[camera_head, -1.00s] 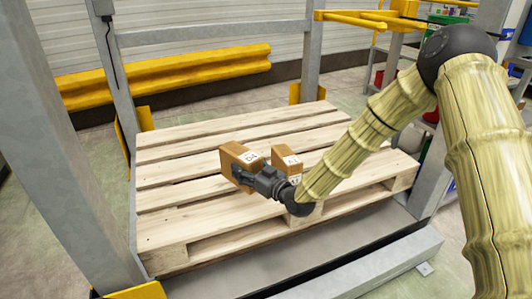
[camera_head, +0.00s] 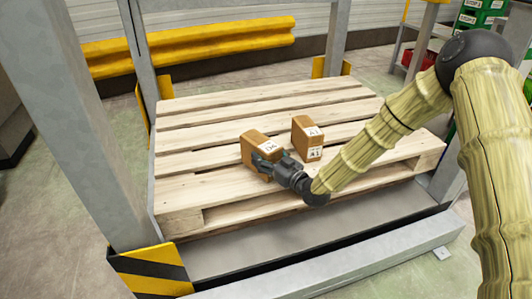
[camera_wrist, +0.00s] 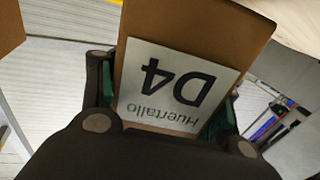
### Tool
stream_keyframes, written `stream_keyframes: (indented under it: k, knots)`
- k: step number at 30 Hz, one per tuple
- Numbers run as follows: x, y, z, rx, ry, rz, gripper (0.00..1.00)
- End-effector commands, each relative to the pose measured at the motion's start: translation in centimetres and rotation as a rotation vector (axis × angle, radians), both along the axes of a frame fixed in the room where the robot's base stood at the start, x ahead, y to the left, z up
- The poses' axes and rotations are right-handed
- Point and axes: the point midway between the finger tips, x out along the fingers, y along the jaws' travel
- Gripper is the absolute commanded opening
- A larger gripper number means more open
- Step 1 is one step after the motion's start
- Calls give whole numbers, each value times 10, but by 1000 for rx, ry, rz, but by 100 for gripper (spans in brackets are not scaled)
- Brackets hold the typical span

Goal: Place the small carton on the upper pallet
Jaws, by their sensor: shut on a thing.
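A small brown carton (camera_head: 257,143) with a white D4 label is between the fingers of my gripper (camera_head: 265,167), which is shut on it. In the wrist view the carton (camera_wrist: 200,25) fills the space between the two fingers of the gripper (camera_wrist: 165,98), its label upside down. The held carton is over the front middle of the wooden pallet (camera_head: 200,192), close to the boards; I cannot tell whether it touches them. A second brown carton (camera_head: 304,130), labelled A1, stands upright on the pallet just to the right, apart from the held one.
The pallet sits in a grey metal frame, with a thick upright post (camera_head: 85,110) at the left and a front rail (camera_head: 340,265). A yellow barrier (camera_head: 200,45) runs behind. Boards left and behind the cartons are bare.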

Motion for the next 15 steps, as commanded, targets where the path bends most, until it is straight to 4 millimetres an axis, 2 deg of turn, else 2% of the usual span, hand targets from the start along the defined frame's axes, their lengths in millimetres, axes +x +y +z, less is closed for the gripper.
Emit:
stream_keyframes:
  k: [3,15]
  knots:
    - [1,1,-11,2,-4,0,0]
    - [1,1,-13,2,-4,0,0]
